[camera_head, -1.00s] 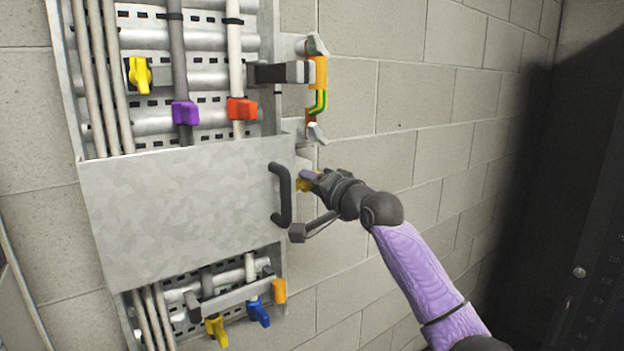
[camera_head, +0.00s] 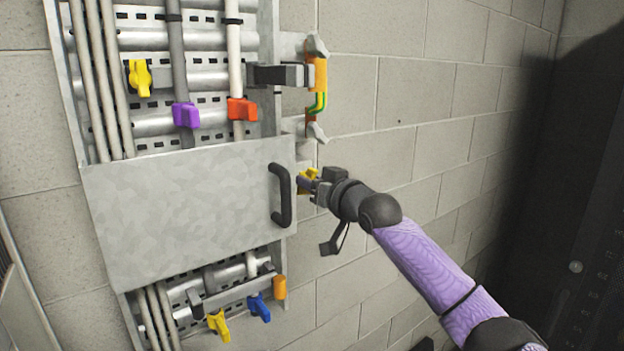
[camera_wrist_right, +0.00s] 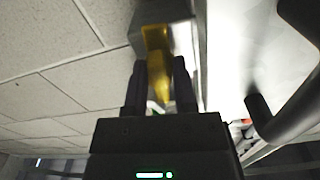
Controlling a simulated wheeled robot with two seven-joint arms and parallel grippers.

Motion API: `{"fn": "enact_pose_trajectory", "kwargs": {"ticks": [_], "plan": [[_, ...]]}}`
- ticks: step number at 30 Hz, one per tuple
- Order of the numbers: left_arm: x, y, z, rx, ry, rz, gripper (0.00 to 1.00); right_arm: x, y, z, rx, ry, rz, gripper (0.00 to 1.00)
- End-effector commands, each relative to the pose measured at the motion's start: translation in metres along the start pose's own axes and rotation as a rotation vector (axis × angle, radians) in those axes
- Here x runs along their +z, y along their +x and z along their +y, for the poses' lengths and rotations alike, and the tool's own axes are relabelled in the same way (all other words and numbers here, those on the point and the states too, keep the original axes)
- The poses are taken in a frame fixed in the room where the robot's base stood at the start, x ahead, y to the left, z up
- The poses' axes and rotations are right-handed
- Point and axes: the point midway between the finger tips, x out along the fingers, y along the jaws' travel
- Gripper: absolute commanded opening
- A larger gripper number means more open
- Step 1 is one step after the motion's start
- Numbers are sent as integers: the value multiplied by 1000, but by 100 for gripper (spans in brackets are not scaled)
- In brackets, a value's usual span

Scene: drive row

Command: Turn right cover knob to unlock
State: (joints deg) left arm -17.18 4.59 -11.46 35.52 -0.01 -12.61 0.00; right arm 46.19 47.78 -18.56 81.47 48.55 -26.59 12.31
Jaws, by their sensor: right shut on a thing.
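The right cover knob (camera_head: 309,175) is yellow and sits beside the right edge of the grey metal cover (camera_head: 185,205). My right gripper (camera_head: 307,183) reaches it from the right and partly hides it. In the right wrist view the yellow knob (camera_wrist_right: 158,72) stands between the two dark fingers of my right gripper (camera_wrist_right: 160,90), which is shut on it. The cover has a black handle (camera_head: 281,195), just left of the knob; the handle also shows at the right of the right wrist view (camera_wrist_right: 290,100). My left gripper is not in view.
Above the cover are pipes with a yellow valve (camera_head: 140,78), a purple valve (camera_head: 186,114) and a red-orange valve (camera_head: 241,108). Below it are a blue valve (camera_head: 259,307) and a yellow valve (camera_head: 219,324).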

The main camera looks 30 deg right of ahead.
Motion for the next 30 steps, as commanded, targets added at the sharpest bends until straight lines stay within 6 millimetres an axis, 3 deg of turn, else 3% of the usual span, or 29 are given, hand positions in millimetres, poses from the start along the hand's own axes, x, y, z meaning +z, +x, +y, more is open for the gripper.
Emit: {"fn": "enact_pose_trajectory", "kwargs": {"ticks": [12,27,28,30], "plan": [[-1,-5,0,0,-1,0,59,0,0,0,0,-146,0,0],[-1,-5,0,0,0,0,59,0,0,0,0,-161,1,0],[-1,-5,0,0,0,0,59,0,0,0,0,-161,1,38],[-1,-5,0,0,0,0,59,0,0,0,0,-160,1,52]]}}
